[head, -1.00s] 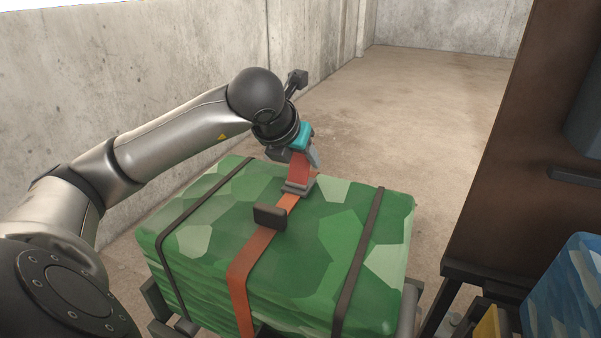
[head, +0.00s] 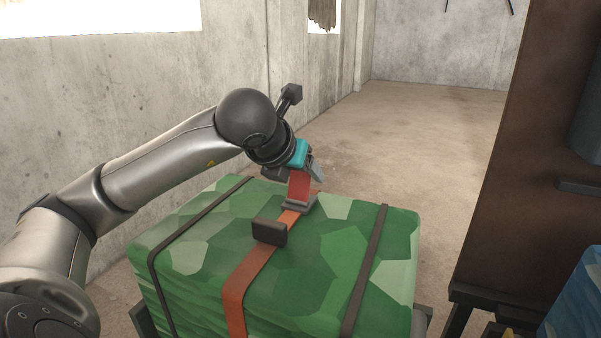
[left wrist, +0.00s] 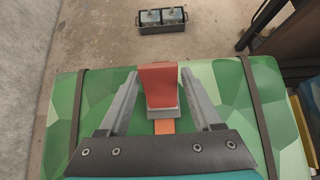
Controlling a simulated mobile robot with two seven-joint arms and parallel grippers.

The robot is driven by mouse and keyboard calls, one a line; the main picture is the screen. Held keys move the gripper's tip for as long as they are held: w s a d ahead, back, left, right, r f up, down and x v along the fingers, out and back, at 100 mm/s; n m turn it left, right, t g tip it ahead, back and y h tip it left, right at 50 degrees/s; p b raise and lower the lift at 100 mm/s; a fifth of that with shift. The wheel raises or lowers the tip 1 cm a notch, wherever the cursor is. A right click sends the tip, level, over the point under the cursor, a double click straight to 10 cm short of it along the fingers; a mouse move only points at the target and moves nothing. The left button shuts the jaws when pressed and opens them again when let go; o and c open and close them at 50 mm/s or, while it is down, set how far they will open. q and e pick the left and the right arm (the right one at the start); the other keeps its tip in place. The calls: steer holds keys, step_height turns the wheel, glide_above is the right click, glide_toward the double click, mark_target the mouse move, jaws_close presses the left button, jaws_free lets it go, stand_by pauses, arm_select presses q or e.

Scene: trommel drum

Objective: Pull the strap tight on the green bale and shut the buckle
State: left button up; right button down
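The green bale (head: 350,235) lies in front of me, patched in greens. An orange-red strap (head: 244,279) runs over its middle and shows a short piece in the left wrist view (left wrist: 163,127). A grey buckle (head: 299,206) sits on the strap near the bale's far edge. My left gripper (head: 305,172) is above the buckle. My right gripper is out of view.
Two dark bands (head: 364,270) cross the bale. A brown cabinet (head: 525,170) and a blue bale (head: 575,300) are at the right. A black box (left wrist: 161,20) is on the floor beyond. Concrete walls stand left and behind.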

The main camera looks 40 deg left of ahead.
arm_select(q)
steer(key=shift+o, duration=0.9)
steer(key=shift+f, duration=0.1)
steer(key=v, duration=1.5)
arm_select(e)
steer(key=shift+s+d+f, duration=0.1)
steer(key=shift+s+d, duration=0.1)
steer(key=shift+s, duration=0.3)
